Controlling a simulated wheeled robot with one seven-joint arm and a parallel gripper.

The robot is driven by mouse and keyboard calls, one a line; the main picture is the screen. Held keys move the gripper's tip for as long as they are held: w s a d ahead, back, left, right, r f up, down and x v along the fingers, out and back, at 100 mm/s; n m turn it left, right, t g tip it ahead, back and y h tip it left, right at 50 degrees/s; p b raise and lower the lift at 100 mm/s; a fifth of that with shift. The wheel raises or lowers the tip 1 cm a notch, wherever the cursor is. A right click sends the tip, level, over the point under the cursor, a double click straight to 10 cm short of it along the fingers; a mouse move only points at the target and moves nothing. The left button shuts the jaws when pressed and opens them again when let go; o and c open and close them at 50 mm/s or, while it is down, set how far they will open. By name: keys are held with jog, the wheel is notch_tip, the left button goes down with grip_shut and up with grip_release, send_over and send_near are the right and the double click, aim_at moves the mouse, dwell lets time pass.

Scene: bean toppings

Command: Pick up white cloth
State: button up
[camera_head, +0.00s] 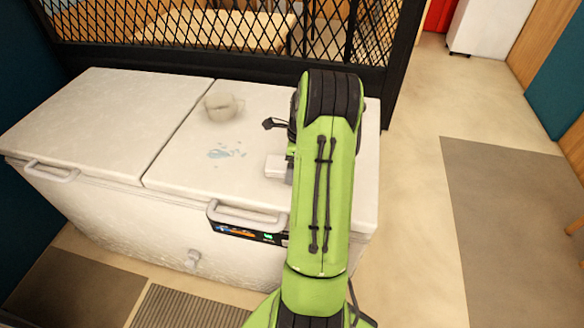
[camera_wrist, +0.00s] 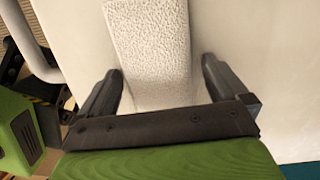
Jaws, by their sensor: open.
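The white cloth (camera_wrist: 149,50) is a textured, folded strip lying on the white freezer lid. In the wrist view it runs from the top edge down between my fingers. In the head view a small part of the cloth (camera_head: 276,167) shows just left of my arm, which hides the rest. My gripper (camera_wrist: 162,80) is open, with one dark finger on each side of the cloth's near end. I see gaps between the fingers and the cloth. I cannot tell whether the fingertips touch the lid.
The white chest freezer (camera_head: 110,105) has two lids and handles along its front. A pale cup-like object (camera_head: 222,106) stands on the right lid, near a bluish wet-looking patch (camera_head: 222,152). A black mesh partition (camera_head: 215,40) rises behind. The floor to the right is open, with a grey mat (camera_head: 515,220).

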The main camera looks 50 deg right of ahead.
jog(key=c, duration=1)
notch_tip(320, 180, up, 10)
jog(key=shift+r+p, duration=0.1)
jog(key=shift+p, duration=0.95)
